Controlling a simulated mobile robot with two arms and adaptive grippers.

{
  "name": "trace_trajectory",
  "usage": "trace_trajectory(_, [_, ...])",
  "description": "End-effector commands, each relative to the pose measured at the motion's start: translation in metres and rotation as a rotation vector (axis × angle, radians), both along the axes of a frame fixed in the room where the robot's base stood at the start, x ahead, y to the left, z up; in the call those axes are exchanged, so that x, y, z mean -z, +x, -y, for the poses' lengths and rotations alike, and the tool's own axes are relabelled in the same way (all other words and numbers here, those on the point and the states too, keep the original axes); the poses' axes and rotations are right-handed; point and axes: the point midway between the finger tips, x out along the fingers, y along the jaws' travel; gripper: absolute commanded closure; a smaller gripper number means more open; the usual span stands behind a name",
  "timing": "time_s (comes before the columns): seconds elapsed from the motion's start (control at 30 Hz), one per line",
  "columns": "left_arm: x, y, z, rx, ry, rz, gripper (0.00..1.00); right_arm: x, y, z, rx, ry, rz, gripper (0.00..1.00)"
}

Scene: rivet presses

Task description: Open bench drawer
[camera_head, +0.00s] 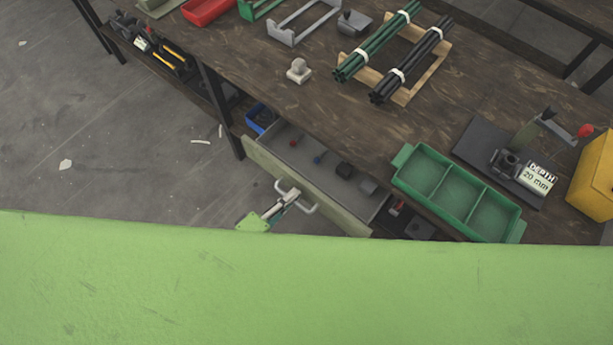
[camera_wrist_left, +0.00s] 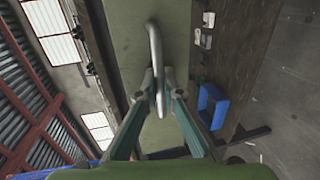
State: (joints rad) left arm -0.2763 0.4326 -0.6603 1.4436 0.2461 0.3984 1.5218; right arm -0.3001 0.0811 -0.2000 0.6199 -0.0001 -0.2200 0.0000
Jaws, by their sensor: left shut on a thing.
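The bench drawer (camera_head: 262,158) is pulled out from under the bench, and several small items show inside it. Its pale green front carries a light bar handle (camera_head: 308,208). My left gripper (camera_head: 290,196) is at the handle, shut on it. In the left wrist view, the fingers of my left gripper (camera_wrist_left: 162,92) close around the handle (camera_wrist_left: 155,45) in front of the green drawer front (camera_wrist_left: 178,30). My right gripper is not seen.
On the wooden bench top (camera_head: 340,115) are a green divided tray (camera_head: 447,163), bundled rods (camera_head: 377,44), a press with a depth label (camera_head: 538,178) and a yellow box (camera_head: 594,178). A blue bin (camera_head: 257,117) sits below the bench. The floor (camera_head: 120,150) at left is mostly clear. My large green body part covers the lower head view.

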Motion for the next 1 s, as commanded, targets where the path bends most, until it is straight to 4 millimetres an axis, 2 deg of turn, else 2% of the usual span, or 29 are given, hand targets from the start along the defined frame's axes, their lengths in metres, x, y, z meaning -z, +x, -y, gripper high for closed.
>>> trace_trajectory(0.03, [0.0, -0.012, -0.009, 0.001, 0.005, -0.005, 1.0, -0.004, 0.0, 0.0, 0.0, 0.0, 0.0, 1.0])
trace_trajectory(0.2, [0.0, -0.045, -0.033, 0.001, 0.004, -0.004, 1.0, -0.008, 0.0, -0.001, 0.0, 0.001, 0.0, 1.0])
trace_trajectory(0.4, [0.0, -0.073, -0.053, 0.001, 0.002, -0.002, 1.0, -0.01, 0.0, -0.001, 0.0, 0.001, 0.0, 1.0])
trace_trajectory(0.63, [0.0, -0.09, -0.065, 0.0, 0.001, -0.001, 1.0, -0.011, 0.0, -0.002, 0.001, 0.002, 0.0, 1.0])
trace_trajectory(1.0, [0.0, -0.093, -0.068, -0.001, 0.0, 0.002, 1.0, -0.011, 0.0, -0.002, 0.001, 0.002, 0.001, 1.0])
